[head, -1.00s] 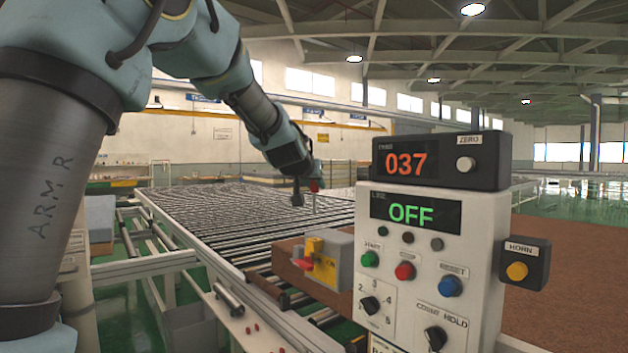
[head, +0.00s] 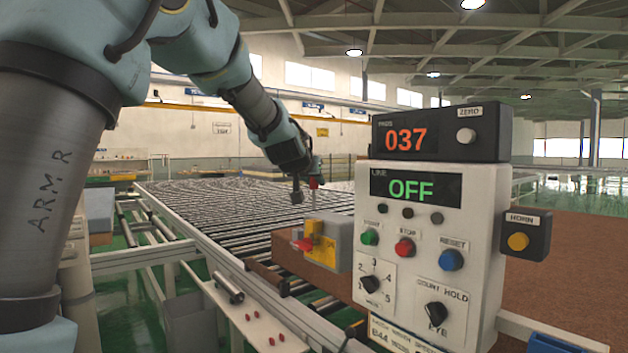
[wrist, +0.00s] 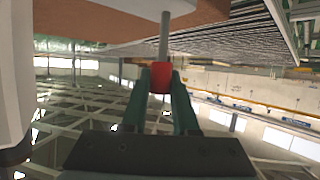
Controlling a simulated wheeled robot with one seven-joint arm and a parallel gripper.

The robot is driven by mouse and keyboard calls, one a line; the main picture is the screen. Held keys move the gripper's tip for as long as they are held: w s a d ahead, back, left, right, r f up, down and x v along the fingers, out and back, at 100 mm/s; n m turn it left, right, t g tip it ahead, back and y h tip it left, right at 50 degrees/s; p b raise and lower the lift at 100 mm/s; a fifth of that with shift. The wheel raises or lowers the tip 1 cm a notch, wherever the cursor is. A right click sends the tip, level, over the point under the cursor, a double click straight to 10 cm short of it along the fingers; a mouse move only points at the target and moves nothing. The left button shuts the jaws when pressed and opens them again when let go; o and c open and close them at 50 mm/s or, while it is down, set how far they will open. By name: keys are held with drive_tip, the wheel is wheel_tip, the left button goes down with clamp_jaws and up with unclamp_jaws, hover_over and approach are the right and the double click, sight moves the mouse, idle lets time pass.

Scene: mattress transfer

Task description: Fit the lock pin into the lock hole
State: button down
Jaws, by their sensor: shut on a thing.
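The lock pin has a red head (wrist: 159,77) and a thin grey metal shaft (wrist: 164,35). My gripper (head: 314,184) is shut on the red head, and the shaft hangs about upright in the head view. Below it is a grey block with a yellow latch housing (head: 317,238) and a red lever (head: 302,245). The pin's lower end is just above or at the top of the yellow housing; I cannot tell whether they touch. The lock hole itself cannot be made out. In the wrist view the shaft's far end reaches a pale grey surface (wrist: 178,7).
A white control panel (head: 480,215) reading 037 and OFF stands close at the front right, beside the block. A roller conveyor (head: 240,205) spreads behind and left. A brown slab (head: 570,255) lies to the right. The air left of the pin is clear.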

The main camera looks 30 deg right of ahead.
sight(314, 208)
drive_tip(key=shift+f+b, duration=0.5)
drive_tip(key=shift+f, duration=0.45)
drive_tip(key=shift+f+b, duration=2.85)
drive_tip(key=shift+f, duration=0.25)
idle(0.5)
drive_tip(key=c, duration=0.6)
unclamp_jaws()
drive_tip(key=shift+a, duration=0.1)
drive_tip(key=p+v, duration=0.2)
drive_tip(key=v, duration=0.8)
drive_tip(key=shift+s+a+r+p, duration=0.15)
drive_tip(key=shift+s+a+p, duration=0.05)
drive_tip(key=shift+s+p, duration=0.1)
